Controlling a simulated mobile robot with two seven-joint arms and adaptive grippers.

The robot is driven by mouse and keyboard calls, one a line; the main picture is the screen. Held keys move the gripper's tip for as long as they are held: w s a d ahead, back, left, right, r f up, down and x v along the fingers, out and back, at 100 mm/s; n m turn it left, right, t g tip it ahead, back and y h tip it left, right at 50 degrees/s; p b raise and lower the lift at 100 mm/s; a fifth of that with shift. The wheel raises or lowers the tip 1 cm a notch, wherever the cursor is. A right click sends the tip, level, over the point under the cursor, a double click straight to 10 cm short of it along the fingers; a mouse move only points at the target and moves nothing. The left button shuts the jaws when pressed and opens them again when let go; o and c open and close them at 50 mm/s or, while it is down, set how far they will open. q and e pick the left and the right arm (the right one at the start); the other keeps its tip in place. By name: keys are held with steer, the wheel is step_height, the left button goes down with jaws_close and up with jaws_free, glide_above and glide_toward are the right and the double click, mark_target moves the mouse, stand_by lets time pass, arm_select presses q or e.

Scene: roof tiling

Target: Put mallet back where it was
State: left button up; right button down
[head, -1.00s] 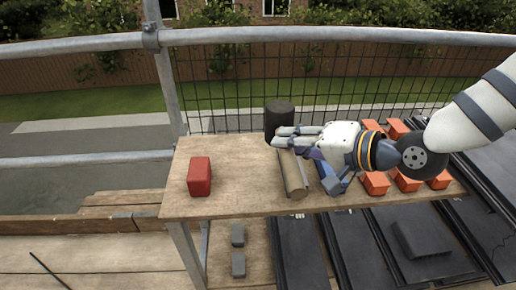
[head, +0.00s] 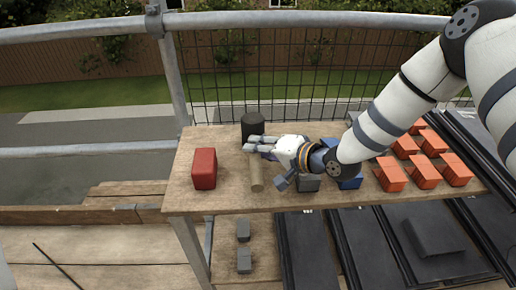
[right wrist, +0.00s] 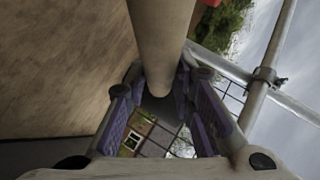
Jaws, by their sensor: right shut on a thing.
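The mallet has a black cylindrical head (head: 254,122) and a pale wooden handle (head: 256,175). It is over the left part of the wooden bench (head: 225,200), its handle pointing toward me. I cannot tell whether it touches the bench. My right gripper (head: 258,143) reaches in from the right and is shut on the handle close to the head. In the right wrist view, the handle (right wrist: 160,40) runs between the purple-padded fingers of the right gripper (right wrist: 158,98). My left gripper is not in view.
A red block (head: 204,169) stands left of the mallet. A mesh guard and metal rail (head: 300,19) run behind. Dark panels (head: 362,240) lie below.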

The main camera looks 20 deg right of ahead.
steer(key=shift+r, duration=0.2)
steer(key=shift+f, duration=0.1)
steer(key=c, duration=1.8)
jaws_free()
steer(key=shift+f, duration=0.2)
steer(key=o, duration=0.4)
steer(key=shift+o, duration=0.2)
steer(key=shift+r, duration=0.4)
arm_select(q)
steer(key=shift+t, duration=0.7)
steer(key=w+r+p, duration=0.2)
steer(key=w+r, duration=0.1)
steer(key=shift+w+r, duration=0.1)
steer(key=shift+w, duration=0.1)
arm_select(e)
steer(key=v, duration=1.2)
steer(key=shift+f, duration=0.2)
